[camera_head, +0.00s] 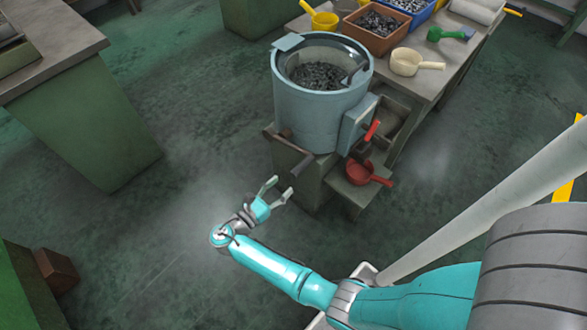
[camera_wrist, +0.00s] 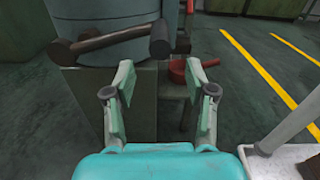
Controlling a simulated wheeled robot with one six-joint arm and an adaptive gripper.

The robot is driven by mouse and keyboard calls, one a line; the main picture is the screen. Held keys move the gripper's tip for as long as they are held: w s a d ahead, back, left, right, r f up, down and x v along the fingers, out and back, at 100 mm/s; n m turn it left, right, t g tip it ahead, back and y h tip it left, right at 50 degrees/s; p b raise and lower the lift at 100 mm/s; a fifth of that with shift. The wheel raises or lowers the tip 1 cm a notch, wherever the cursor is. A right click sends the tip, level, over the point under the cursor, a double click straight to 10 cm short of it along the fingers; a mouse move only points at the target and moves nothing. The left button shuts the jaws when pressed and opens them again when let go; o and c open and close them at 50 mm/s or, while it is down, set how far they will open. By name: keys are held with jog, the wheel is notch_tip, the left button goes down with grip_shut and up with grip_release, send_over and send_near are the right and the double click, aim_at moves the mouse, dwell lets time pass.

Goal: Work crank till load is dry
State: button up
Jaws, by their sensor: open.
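A round blue-grey drum machine (camera_head: 307,118) stands on a green base, with dark small parts, the load (camera_head: 318,75), inside its open top. A crank (camera_head: 290,150) with a dark handle sticks out from the drum's front. In the wrist view the crank (camera_wrist: 112,38) runs sideways and ends in a dark cylindrical grip (camera_wrist: 159,39). My gripper (camera_head: 279,190) is open and empty, in front of the drum and just short of the crank. In the wrist view my gripper (camera_wrist: 160,85) has its fingers spread below the grip, apart from it.
A red scoop (camera_head: 362,174) rests on a low shelf beside the drum, below a red-handled lever (camera_head: 371,131). A bench (camera_head: 440,82) behind holds a brown bin (camera_head: 377,45), a cream scoop (camera_head: 406,62) and a green scoop (camera_head: 449,34).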

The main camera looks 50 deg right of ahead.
aim_at(301, 168)
jog(key=d, duration=1)
jog(key=shift+w+d, duration=0.15)
grip_shut()
